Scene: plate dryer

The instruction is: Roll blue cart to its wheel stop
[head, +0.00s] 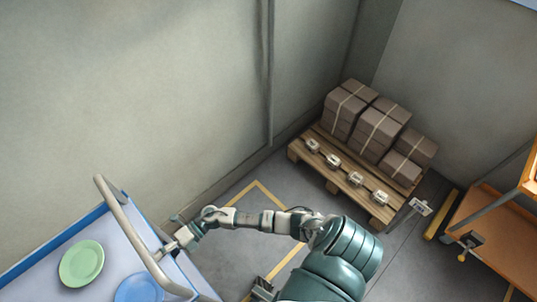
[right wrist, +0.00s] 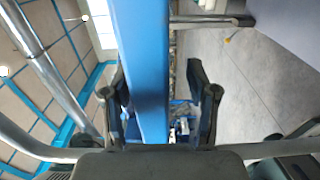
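The blue cart (head: 205,283) is at the lower left in the head view, cut off by the frame, with a pale curved tube handle (head: 128,228) at its near end. My right gripper (head: 172,246) is at that end, beside the handle. In the right wrist view, its fingers (right wrist: 160,100) are spread either side of a blue bar (right wrist: 146,65), with a gap on the right. Contact on the left cannot be told. A yellow bar (head: 441,215) lies on the floor at the right; I cannot tell if it is the wheel stop.
A green plate (head: 81,263) and a blue plate (head: 138,290) lie on the cart. A wooden pallet (head: 299,151) with brown boxes (head: 379,128) stands by the wall. Yellow lines (head: 266,190) mark grey floor. An orange bench (head: 490,225) is at the right.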

